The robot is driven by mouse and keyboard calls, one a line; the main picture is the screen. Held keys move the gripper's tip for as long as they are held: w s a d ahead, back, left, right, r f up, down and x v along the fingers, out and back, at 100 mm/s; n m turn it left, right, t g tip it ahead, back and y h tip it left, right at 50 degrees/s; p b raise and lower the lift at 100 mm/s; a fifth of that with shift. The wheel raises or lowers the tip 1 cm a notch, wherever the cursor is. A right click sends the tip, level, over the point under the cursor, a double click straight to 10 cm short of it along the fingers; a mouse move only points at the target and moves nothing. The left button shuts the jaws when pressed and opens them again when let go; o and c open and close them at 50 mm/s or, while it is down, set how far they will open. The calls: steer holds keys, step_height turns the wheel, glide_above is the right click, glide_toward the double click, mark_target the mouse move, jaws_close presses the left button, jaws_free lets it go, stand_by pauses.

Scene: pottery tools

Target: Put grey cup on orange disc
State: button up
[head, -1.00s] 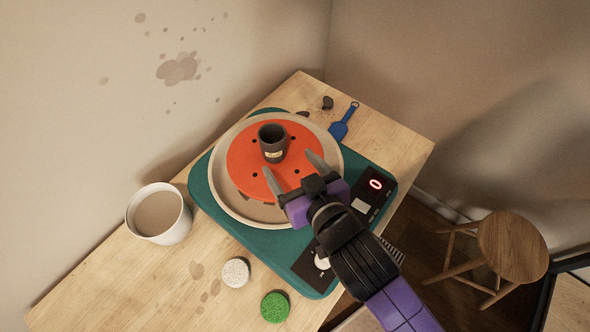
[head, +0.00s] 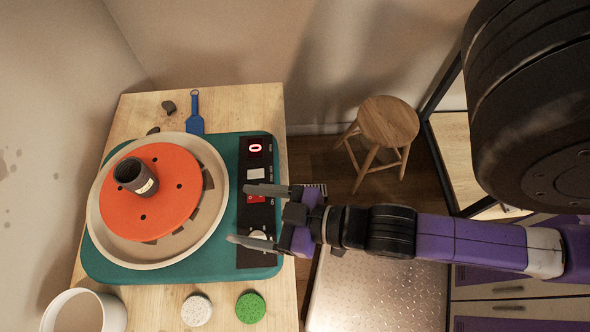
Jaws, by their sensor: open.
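The dark grey cup (head: 145,185) stands on the orange disc (head: 170,209), near its upper left part, with a small pale label on its side. The disc lies in the round beige pan (head: 205,225) of a teal pottery wheel (head: 185,268). My gripper (head: 250,216) is open and empty. Its fingers point left, over the wheel's black control panel, well to the right of the cup and apart from it.
A white bucket (head: 112,312) stands at the lower left. A white round sponge (head: 197,310) and a green one (head: 250,308) lie at the table's front. A blue tool (head: 195,122) and dark lumps (head: 168,107) lie at the back. A wooden stool (head: 388,122) stands on the floor to the right.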

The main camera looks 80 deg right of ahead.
steer(key=d+v, duration=0.1)
steer(key=v, duration=0.8)
steer(key=shift+d+r, duration=0.3)
steer(key=shift+d, duration=0.1)
steer(key=shift+s+f, duration=0.1)
stand_by(0.6)
